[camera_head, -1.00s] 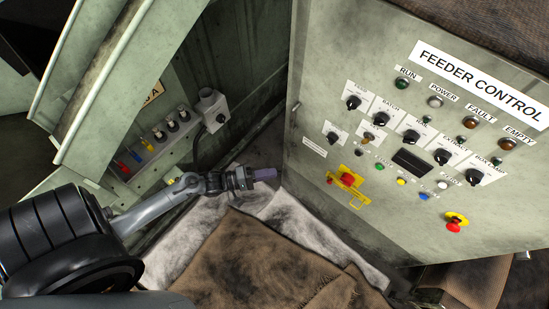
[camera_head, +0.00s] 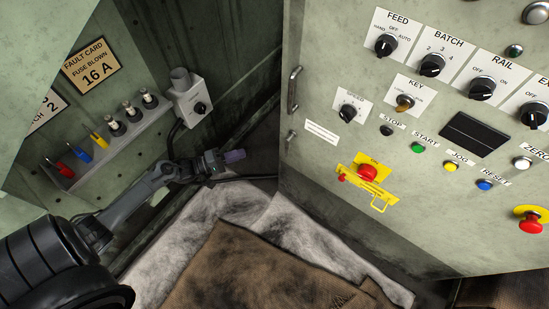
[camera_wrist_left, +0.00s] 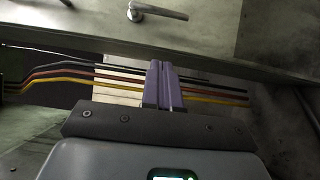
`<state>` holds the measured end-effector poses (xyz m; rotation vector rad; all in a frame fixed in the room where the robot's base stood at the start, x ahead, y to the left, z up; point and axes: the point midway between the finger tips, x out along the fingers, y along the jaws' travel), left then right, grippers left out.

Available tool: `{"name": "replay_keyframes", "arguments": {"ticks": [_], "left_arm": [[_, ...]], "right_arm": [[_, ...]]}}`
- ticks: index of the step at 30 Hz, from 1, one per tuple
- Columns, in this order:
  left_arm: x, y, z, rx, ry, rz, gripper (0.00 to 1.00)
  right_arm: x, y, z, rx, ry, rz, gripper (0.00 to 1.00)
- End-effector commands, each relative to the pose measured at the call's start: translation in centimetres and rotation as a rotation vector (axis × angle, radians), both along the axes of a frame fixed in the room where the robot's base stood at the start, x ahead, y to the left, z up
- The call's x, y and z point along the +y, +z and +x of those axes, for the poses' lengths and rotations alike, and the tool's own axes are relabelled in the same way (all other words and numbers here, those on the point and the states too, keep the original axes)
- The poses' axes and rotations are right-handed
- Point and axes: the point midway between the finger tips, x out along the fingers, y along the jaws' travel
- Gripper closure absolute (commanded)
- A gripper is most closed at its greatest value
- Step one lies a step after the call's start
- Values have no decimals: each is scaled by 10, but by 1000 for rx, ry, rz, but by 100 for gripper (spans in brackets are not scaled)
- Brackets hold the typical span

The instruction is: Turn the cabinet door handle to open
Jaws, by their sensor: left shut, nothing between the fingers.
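A metal handle (camera_head: 294,90) is on the left edge of the grey-green feeder control cabinet (camera_head: 330,225) in the head view. In the left wrist view, a lever handle (camera_wrist_left: 158,12) sticks out from a flat panel near the top edge. My left gripper (camera_head: 236,156) has its purple fingers shut and empty. It is left of and below the handle in the head view, apart from the cabinet face. In the left wrist view the closed fingers (camera_wrist_left: 163,82) point up toward the panel, below the lever and not touching it. My right gripper is out of view.
A shelf (camera_head: 110,145) with coloured plugs and a grey switch box (camera_head: 191,100) stand left of my gripper. Below lie pale and brown cloths (camera_head: 245,265). A yellow-guarded red button (camera_head: 367,173) is on the cabinet face. Coloured cables (camera_wrist_left: 70,70) run behind the fingers.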

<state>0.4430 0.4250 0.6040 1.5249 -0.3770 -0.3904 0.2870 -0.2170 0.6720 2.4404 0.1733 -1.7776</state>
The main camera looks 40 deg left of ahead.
Motion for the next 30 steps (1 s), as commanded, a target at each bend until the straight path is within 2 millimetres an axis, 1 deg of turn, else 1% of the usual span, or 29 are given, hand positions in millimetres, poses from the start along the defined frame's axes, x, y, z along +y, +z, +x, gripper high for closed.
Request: {"name": "replay_keyframes", "arguments": {"ticks": [1,6,22,26,30], "left_arm": [[1,-9,2,-4,-1,3,100],[1,-15,5,-10,-1,5,100],[0,-15,7,-12,-1,4,100],[-4,-16,15,-14,-1,4,100],[-13,-17,31,-14,-2,3,100]], "right_arm": [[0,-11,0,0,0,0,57],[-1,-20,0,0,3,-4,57],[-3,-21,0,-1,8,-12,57],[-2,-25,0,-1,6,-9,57],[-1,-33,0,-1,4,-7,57]]}}
